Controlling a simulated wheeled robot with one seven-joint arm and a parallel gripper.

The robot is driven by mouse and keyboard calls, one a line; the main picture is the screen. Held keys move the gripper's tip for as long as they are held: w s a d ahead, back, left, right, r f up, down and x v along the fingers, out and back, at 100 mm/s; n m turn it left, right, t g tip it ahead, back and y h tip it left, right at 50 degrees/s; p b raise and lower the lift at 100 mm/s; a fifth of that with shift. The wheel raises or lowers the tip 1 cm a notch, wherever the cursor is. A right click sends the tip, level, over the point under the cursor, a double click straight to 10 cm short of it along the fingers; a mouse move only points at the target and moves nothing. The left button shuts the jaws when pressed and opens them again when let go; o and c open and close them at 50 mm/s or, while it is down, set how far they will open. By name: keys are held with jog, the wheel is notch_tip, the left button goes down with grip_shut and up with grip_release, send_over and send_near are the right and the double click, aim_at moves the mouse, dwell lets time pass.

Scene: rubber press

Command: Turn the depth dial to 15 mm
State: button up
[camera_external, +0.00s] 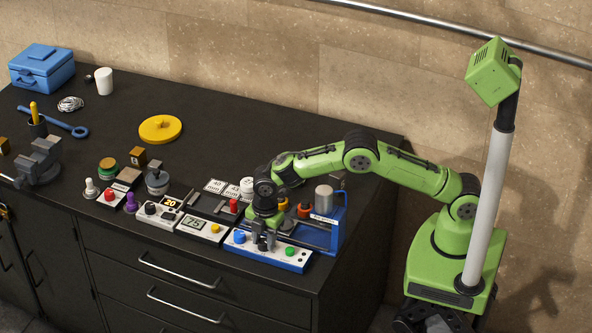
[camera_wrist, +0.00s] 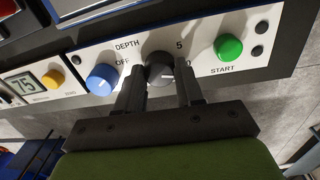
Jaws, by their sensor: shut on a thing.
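The depth dial (camera_wrist: 158,66) is a dark grey knob on the white front panel (camera_wrist: 262,32) of the blue press. My gripper (camera_wrist: 160,76) is shut on it, one finger on each side. A short white mark shows on the knob, on the side toward my gripper. The printed word DEPTH, OFF and 5 show around the dial; another mark to the right is partly hidden, and no 15 can be read. In the external view my gripper (camera_external: 263,240) is over the panel (camera_external: 292,261) and hides most of the dial.
A blue knob (camera_wrist: 101,79) is close left of the dial, and a green START button (camera_wrist: 229,47) is to the right. A panel reading 75 with a yellow button (camera_external: 215,228) stands left of the press. The press frame (camera_external: 338,232) rises behind my gripper.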

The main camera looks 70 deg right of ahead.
aim_at(264, 244)
jog(key=m, duration=0.5)
jog(key=shift+w+a+r+m, duration=0.1)
jog(key=shift+m, duration=0.2)
jog(key=m, duration=0.4)
jog(key=shift+m+h, duration=0.3)
jog(key=shift+w, duration=0.1)
jog(key=o, duration=1)
jog(key=shift+o, duration=0.2)
notch_tip(264, 244, up, 16)
jog(key=p, duration=0.2)
jog(key=shift+s+a, duration=0.35)
jog(key=shift+f, duration=0.2)
